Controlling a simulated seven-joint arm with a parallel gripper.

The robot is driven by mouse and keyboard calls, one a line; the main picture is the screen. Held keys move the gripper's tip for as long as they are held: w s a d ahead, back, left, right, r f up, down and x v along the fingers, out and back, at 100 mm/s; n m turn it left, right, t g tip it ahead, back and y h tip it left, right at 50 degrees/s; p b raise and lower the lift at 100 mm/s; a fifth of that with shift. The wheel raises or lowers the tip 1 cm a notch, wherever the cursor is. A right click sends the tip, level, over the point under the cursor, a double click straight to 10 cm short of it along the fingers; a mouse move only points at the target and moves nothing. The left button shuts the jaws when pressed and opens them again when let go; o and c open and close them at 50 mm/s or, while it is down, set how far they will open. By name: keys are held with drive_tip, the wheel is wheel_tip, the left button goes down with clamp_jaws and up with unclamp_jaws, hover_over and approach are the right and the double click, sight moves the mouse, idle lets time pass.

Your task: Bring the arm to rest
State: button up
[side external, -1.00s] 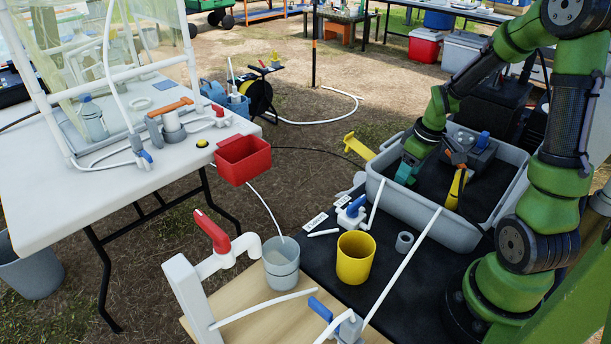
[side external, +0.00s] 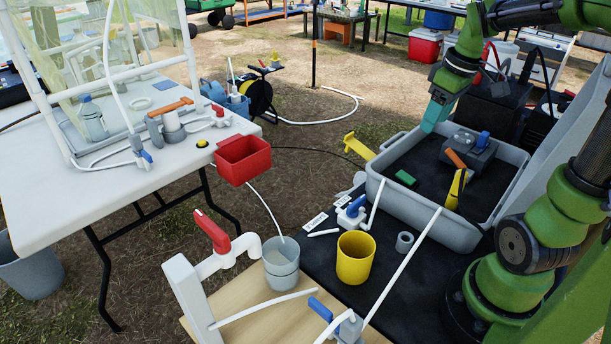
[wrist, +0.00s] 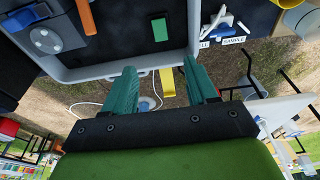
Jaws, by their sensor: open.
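My gripper (side external: 434,113) hangs above the far left rim of the grey tray (side external: 447,228), with its teal fingers pointing down. In the wrist view, its two teal fingers (wrist: 160,92) are spread apart with nothing between them. A green block (side external: 405,178) lies on the dark floor of the tray, below and in front of my gripper. The green block also shows in the wrist view (wrist: 160,29), beyond the fingertips.
The tray also holds a grey device with a blue knob (side external: 483,140) and a yellow tool (side external: 456,188). A yellow cup (side external: 355,257) and a grey cup (side external: 282,263) stand in front. A white table (side external: 60,190) with a red bin (side external: 243,160) is at left.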

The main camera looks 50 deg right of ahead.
drive_tip(key=shift+r, duration=0.25)
drive_tip(key=s+a+r+m+t+y, duration=0.1)
drive_tip(key=a+m+t, duration=0.3)
drive_tip(key=a, duration=1.6)
drive_tip(key=shift+s+a+t+y, duration=0.4)
drive_tip(key=shift+s+t+y, duration=0.1)
drive_tip(key=shift+s, duration=0.1)
